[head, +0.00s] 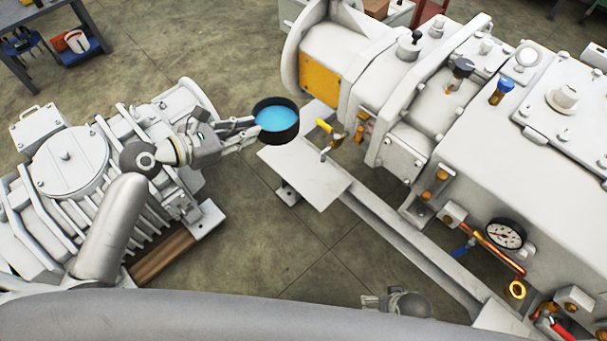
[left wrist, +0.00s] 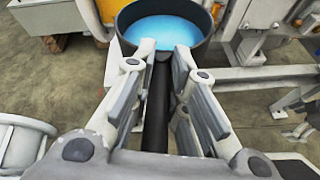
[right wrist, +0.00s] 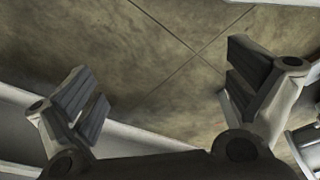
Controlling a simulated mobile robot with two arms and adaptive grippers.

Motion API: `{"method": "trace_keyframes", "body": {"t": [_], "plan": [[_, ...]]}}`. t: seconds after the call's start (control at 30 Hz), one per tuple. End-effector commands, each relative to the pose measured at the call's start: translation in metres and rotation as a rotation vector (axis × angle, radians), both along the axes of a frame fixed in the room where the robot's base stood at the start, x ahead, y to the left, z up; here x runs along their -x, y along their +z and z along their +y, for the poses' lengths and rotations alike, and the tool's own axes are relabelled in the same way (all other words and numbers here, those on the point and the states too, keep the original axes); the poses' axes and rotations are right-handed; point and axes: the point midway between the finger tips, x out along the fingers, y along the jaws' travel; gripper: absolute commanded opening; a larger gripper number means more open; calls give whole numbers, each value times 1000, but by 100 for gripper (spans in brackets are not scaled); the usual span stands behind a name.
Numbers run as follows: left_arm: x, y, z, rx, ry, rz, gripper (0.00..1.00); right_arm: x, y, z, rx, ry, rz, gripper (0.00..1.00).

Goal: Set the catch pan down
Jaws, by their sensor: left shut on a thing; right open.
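The catch pan (head: 276,120) is a round black pan with blue inside. In the head view it is at the centre left, over the left part of a flat grey plate (head: 300,172). I cannot tell whether it touches the plate. My left gripper (head: 250,132) is shut on the pan's black handle (left wrist: 158,105), with the pan (left wrist: 165,28) beyond the fingertips in the left wrist view. My right gripper (head: 372,302) is low in the head view. In the right wrist view its fingers (right wrist: 165,100) are wide apart with bare floor between them.
A large pale pump (head: 440,120) with a yellow panel (head: 319,82) fills the right. A yellow-handled tap (head: 325,127) sticks out just right of the pan. A finned grey motor (head: 70,165) stands at left. Open concrete floor lies in between.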

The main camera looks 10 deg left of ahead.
Motion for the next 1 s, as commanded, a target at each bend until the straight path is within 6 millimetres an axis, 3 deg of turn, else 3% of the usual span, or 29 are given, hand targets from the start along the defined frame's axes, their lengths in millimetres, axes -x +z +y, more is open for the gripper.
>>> {"method": "trace_keyframes", "body": {"t": [0.03,0.3,0.5,0.8,1.0], "plan": [[-8,-19,-1,1,11,-4,0,-7,-1,1,-2,-1,-13,100],[-42,-74,-3,2,68,-4,0,-29,41,3,-5,-8,-50,100],[-66,-113,-6,1,106,-4,0,-30,77,2,-7,-13,-79,100],[-91,-147,-9,1,142,-4,0,-18,118,0,-7,-17,-105,100],[-94,-162,-10,1,148,-1,0,-14,122,-1,-7,-18,-109,100]]}}
